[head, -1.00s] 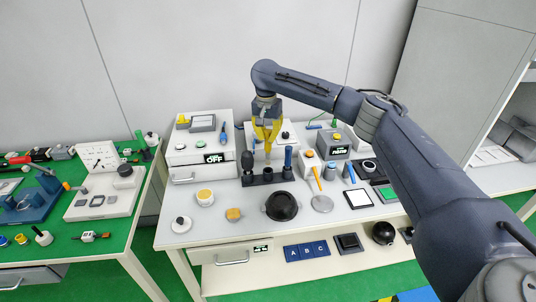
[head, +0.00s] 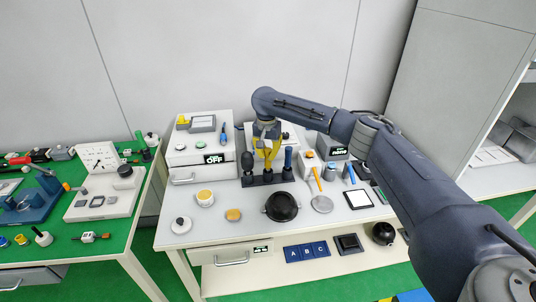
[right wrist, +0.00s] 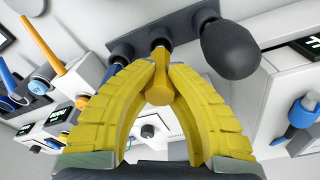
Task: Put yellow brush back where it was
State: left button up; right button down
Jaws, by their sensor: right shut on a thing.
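My right gripper (head: 268,158), with yellow fingers, is low over the middle of a dark rack (head: 257,181) on the white table. It is shut on the yellow brush (right wrist: 160,88), whose handle shows between the fingertips in the right wrist view. The brush is upright and its lower end meets the middle of the rack (right wrist: 128,39); I cannot tell how deep it sits. A black rounded tool (head: 247,160) stands at the rack's left and a blue one (head: 288,157) at its right. My left gripper is not in view.
A white drawer box (head: 190,155) stands to the left. An orange-handled tool (head: 317,178) is close on the right.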

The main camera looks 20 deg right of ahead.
jog(key=shift+f, duration=0.1)
jog(key=c, duration=1.5)
grip_release()
jog(key=r, duration=1.2)
jog(key=shift+s+a+r, duration=0.1)
jog(key=shift+s+a, duration=0.3)
